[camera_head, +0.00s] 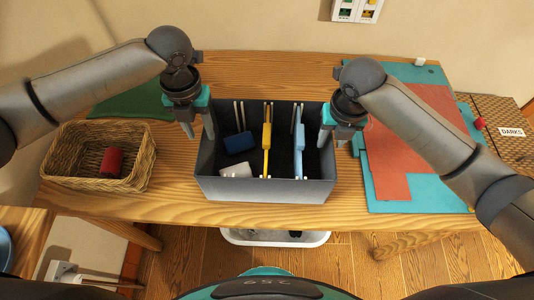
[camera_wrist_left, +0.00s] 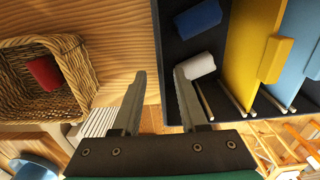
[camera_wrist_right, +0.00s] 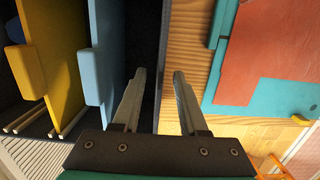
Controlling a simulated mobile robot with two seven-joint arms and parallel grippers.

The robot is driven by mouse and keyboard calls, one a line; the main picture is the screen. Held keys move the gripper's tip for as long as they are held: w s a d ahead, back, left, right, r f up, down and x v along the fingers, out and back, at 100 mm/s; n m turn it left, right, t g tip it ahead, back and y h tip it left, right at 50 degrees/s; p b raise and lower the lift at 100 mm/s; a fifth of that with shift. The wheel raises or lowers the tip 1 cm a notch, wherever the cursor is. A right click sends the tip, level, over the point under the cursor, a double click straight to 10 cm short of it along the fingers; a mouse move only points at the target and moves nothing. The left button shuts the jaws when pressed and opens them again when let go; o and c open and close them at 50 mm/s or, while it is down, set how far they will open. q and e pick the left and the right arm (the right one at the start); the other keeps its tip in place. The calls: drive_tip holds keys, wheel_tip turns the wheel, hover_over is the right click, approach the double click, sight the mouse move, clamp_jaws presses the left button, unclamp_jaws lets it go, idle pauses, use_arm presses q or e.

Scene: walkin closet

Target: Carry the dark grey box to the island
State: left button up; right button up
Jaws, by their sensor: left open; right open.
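The dark grey box (camera_head: 265,188) stands on a wooden bench in the middle of the head view. It is open on top and holds a yellow divider, a light blue divider, a blue roll and a white roll. My left gripper (camera_head: 199,136) is open at the box's left wall, with the wall's edge between its fingers in the left wrist view (camera_wrist_left: 160,92). My right gripper (camera_head: 338,142) is open at the right wall, which shows between its fingers in the right wrist view (camera_wrist_right: 160,90). Whether the fingers touch the walls I cannot tell. The island cannot be made out.
A wicker basket (camera_head: 64,165) with a red roll (camera_head: 111,161) stands left of the box. A teal mat (camera_head: 440,192) with a reddish sheet (camera_head: 410,125) lies to the right. A woven box labelled DARKS (camera_head: 490,112) is at far right. A white tray (camera_head: 255,238) is below the bench.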

use_arm(q)
drive_tip(key=shift+f, duration=3.1)
use_arm(e)
hover_over(321, 163)
drive_tip(key=shift+w+d+f, duration=0.1)
drive_tip(key=shift+f, duration=1.45)
drive_tip(key=shift+w+d+f, duration=0.1)
drive_tip(key=shift+f, duration=1.45)
use_arm(q)
drive_tip(key=shift+c, duration=0.3)
use_arm(e)
drive_tip(key=shift+c, duration=0.3)
use_arm(q)
clamp_jaws()
use_arm(e)
clamp_jaws()
drive_tip(key=shift+r, duration=0.1)
